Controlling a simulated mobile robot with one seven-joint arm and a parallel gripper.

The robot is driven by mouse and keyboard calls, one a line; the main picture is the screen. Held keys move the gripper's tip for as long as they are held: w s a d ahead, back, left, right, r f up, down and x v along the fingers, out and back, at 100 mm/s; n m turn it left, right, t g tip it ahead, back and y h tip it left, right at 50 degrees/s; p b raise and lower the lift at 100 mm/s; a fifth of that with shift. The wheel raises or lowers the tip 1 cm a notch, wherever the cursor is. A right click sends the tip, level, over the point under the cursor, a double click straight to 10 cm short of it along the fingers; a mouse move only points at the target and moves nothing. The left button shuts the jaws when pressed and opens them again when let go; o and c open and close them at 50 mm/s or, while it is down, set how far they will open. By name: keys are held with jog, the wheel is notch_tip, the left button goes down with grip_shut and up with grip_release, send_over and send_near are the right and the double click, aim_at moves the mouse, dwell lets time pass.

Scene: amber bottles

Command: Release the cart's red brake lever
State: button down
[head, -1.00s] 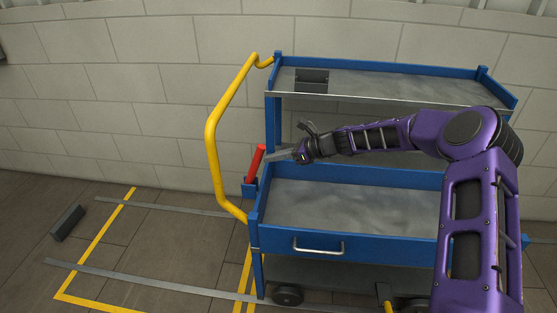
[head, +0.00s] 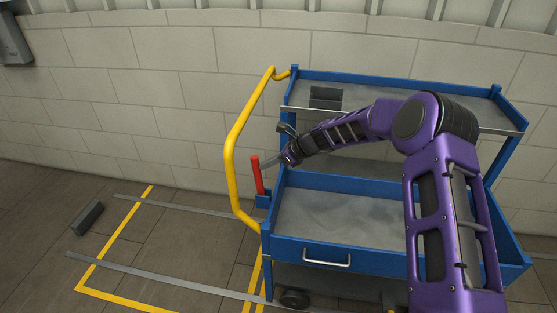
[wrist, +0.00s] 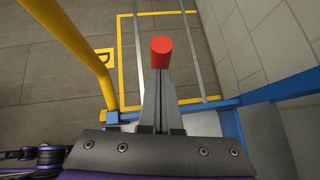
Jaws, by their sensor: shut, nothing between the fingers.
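The red brake lever (head: 257,175) stands at the left end of the blue cart (head: 345,248), beside the yellow handle (head: 232,150). Its top leans slightly left, away from the cart. My gripper (head: 268,162) is just right of the lever, with its fingers pointing left at it. In the wrist view the lever's round red end (wrist: 161,52) is straight ahead of my fingertips (wrist: 160,80). The fingers are together and empty. They are against the lever or very close to it; I cannot tell which.
The upper shelf (head: 420,100) carries a dark block (head: 326,98) and lies above my forearm. The lower tray is empty. Yellow lines (head: 112,240) and grey strips mark the floor at left, where a dark block (head: 89,218) lies. A block wall stands behind.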

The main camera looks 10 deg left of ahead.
jog(key=a+f, duration=0.1)
jog(key=a, duration=0.8)
jog(key=shift+s, duration=0.3)
jog(key=shift+f, duration=0.15)
jog(key=s+d+r+p, duration=0.1)
jog(key=d+r, duration=0.1)
jog(key=r, duration=0.4)
jog(key=d+r+p, duration=0.1)
jog(key=d+r, duration=0.1)
jog(key=r, duration=0.4)
jog(key=shift+s+d, duration=0.25)
jog(key=shift+s, duration=0.15)
jog(key=shift+r, duration=0.1)
